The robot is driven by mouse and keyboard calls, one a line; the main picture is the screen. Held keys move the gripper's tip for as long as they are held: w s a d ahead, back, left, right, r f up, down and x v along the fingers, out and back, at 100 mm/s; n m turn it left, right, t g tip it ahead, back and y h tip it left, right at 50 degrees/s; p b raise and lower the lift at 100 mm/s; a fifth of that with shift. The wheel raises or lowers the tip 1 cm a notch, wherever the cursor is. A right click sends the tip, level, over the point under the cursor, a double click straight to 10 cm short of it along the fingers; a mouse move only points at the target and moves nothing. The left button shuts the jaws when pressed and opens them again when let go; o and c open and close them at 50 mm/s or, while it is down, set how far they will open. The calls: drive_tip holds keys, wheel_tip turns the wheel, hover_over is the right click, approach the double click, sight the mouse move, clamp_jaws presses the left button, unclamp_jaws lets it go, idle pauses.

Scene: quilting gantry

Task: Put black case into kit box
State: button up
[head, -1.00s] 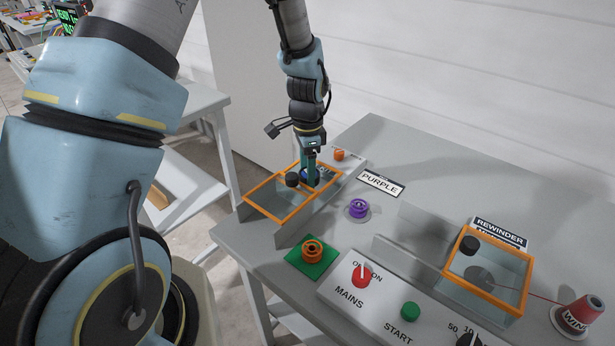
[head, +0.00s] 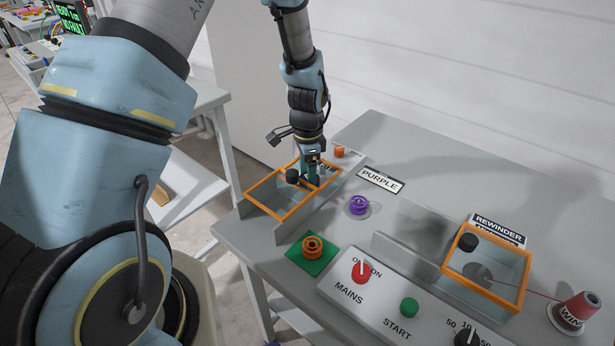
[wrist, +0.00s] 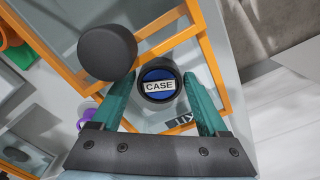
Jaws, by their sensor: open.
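The black case (wrist: 158,94) is a short round black piece with a blue top marked CASE. In the wrist view it stands between the two teal fingers of my open gripper (wrist: 159,78), with a gap showing on the right side. In the head view my gripper (head: 312,178) points down at the far right end of an orange-rimmed clear box (head: 263,205), and the fingers mostly hide the case. A partly hidden dark label near the case in the wrist view seems to read KIT. I cannot tell whether the case rests on the box floor.
A black knob (wrist: 107,53) on the orange frame sits close to my left finger. A purple spool (head: 358,205), an orange spool on a green square (head: 312,246) and a PURPLE sign (head: 380,180) are nearby. The rewinder box (head: 487,271) and the switch panel (head: 384,296) stand right.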

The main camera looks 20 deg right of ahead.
wheel_tip(320, 180, up, 12)
drive_tip(key=b, duration=0.3)
drive_tip(key=s+a+r+n, duration=0.1)
drive_tip(key=s+a+n, duration=0.1)
drive_tip(key=a+n, duration=0.7)
drive_tip(key=s+a+r+n+t, duration=0.1)
drive_tip(key=a+n, duration=0.8)
drive_tip(key=a, duration=1.1)
drive_tip(key=shift+s+a+r+t, duration=0.3)
drive_tip(key=shift+s+a+r, duration=0.15)
drive_tip(key=shift+s, duration=0.1)
drive_tip(key=shift+c, duration=0.4)
